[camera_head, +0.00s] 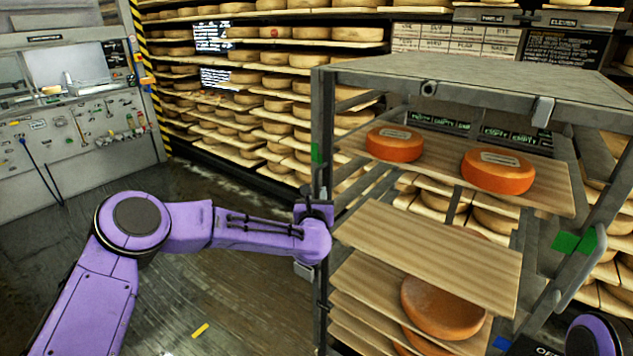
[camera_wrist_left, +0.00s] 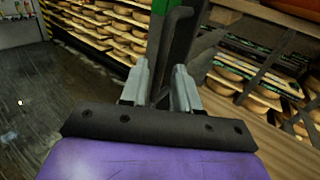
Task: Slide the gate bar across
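A grey metal rack (camera_head: 322,110) stands at the right. A dark upright bar with a bent top (camera_wrist_left: 165,45) shows in the left wrist view, on the rack's left side. It looks like the gate bar's handle, but I cannot tell for sure. My left gripper (camera_head: 312,205) is at the rack's left post. In the left wrist view its grey fingers (camera_wrist_left: 160,80) stand apart, one on each side of the dark bar. Contact with the bar is not clear. The rest of the gate bar cannot be made out. My right gripper is not in view.
The rack holds wooden boards (camera_head: 430,250) and orange cheese wheels (camera_head: 498,171). Green patches mark its left post (camera_head: 316,152) and right post (camera_head: 565,243). Shelves of cheese (camera_head: 270,105) line the back. Open floor (camera_head: 230,285) lies left of the rack.

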